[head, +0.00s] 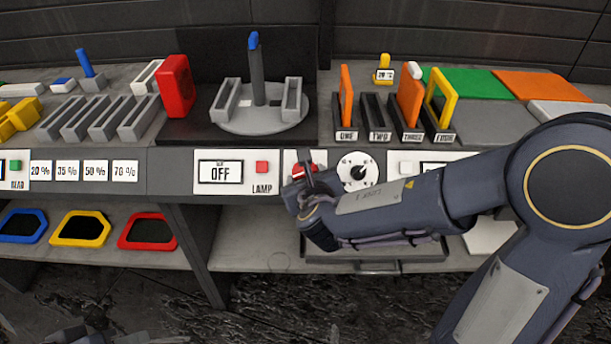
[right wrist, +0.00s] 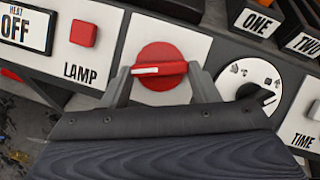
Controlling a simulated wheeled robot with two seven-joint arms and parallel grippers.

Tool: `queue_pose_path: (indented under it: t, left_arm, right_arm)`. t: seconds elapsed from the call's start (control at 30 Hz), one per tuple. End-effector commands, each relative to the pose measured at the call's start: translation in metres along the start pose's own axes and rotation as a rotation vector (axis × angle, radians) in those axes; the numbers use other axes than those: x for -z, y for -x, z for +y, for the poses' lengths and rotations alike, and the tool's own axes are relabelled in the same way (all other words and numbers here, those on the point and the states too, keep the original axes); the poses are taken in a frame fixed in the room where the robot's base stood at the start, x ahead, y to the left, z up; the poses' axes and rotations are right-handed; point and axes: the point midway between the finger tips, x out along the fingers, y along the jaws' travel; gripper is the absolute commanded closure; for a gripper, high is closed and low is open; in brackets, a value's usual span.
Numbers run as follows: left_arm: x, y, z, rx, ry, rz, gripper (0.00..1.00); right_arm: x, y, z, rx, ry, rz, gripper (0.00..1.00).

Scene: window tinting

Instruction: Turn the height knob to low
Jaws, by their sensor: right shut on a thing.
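A red round knob (right wrist: 161,66) with a raised bar and a white mark sits on a white plate in the right wrist view. The bar lies nearly level, its white mark toward the left. My right gripper (right wrist: 162,84) is shut on this knob, one finger at each end of the bar. In the head view the red knob (head: 303,170) is partly hidden behind my right gripper (head: 304,180). No height label is readable on it. Right of it is a white dial (head: 358,171) with small pictograms and a black pointer (right wrist: 263,96). My left gripper is not clearly in view.
Left of the knob are a red LAMP button (head: 262,167) and a display (head: 220,172) reading OFF. Above stand a round grey turntable (head: 262,121) and numbered slots with orange and yellow pieces. A lower shelf (head: 237,256) runs under my right forearm.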

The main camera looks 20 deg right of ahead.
Motion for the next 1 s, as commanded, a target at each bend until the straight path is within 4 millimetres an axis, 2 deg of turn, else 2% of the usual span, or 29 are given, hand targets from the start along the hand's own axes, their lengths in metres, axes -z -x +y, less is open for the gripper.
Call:
queue_pose_path:
  t: [0.47,1.0]
  left_arm:
    - [0.007,0.014,0.006,0.0,0.0,0.0,0.64]
    - [0.021,0.042,0.019,0.0,0.0,0.0,0.64]
  right_arm:
    - [-0.002,0.001,-0.006,-0.176,0.419,0.005,0.68]
    - [-0.006,-0.001,-0.01,-0.357,0.849,0.004,0.68]
